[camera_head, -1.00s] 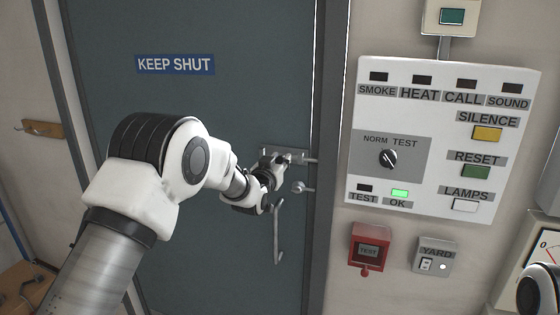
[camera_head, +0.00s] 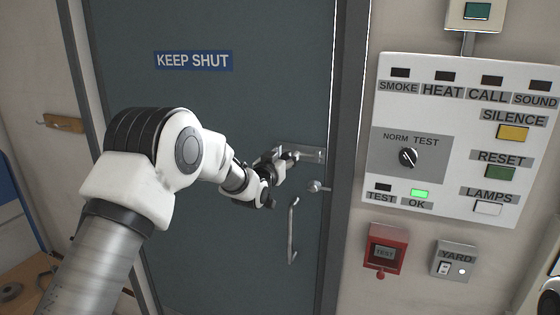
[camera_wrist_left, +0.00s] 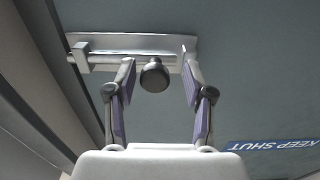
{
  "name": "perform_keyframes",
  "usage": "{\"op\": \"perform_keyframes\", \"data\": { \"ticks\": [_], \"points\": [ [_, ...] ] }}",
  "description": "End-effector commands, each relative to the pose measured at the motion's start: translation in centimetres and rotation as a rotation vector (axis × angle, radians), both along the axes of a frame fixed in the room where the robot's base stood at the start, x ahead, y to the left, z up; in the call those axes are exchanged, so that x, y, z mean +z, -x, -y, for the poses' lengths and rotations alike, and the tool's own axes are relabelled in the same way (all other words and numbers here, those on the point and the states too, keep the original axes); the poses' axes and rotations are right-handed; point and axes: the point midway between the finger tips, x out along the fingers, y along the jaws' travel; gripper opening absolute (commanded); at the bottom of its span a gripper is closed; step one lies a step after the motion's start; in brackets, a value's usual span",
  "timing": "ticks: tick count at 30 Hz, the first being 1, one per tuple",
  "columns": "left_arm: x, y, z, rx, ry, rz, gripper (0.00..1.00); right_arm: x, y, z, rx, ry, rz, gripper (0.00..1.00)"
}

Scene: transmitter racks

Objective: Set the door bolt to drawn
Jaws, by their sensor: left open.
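The door bolt (camera_head: 312,154) is a metal plate with a sliding bar, fixed near the right edge of the grey-green door (camera_head: 235,105). In the head view no bar shows beyond the plate toward the door frame. In the left wrist view the bolt's dark round knob (camera_wrist_left: 153,76) stands between the fingers of my open left gripper (camera_wrist_left: 158,62), nearer the left finger, with gaps on both sides. The bar (camera_wrist_left: 100,60) ends by the bracket at the plate's left end. In the head view my left gripper (camera_head: 283,160) is at the bolt and partly hides it.
A round keyhole fitting (camera_head: 316,186) and a long pull handle (camera_head: 293,230) sit just below the bolt. The door frame (camera_head: 346,150) is close on the right. Beyond it are a white alarm panel (camera_head: 455,135), a red call box (camera_head: 384,250) and a YARD switch (camera_head: 455,260).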

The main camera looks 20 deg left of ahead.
Motion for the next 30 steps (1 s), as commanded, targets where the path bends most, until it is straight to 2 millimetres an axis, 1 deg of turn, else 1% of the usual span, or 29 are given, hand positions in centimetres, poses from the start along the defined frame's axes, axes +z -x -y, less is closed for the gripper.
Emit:
{"op": "perform_keyframes", "data": {
  "ticks": [2,4,9,12,15,19,30],
  "points": [
    [0.0,0.9,-0.1,0.000,0.001,-0.002,0.52,0.0,0.0,0.0,0.000,0.000,0.000,0.00],
    [0.0,2.3,-0.1,0.001,0.002,-0.003,0.52,0.0,0.0,0.0,0.000,0.000,0.000,0.00],
    [0.0,6.8,-0.5,0.002,0.004,-0.003,0.52,0.0,0.0,0.0,0.000,0.000,0.000,0.00],
    [0.0,9.1,-0.5,0.002,0.003,-0.003,0.52,0.0,0.0,0.0,0.000,0.000,0.000,0.00],
    [-0.1,10.7,-0.7,0.002,0.004,-0.002,0.52,0.0,0.0,0.0,0.000,0.000,0.000,0.00],
    [-0.2,11.6,-0.7,0.002,0.002,-0.002,0.52,0.0,0.0,0.0,0.000,0.000,0.000,0.00],
    [-0.1,11.6,-0.7,0.002,0.002,-0.002,0.52,0.0,0.0,0.0,0.000,0.000,0.000,0.00]
  ]
}}
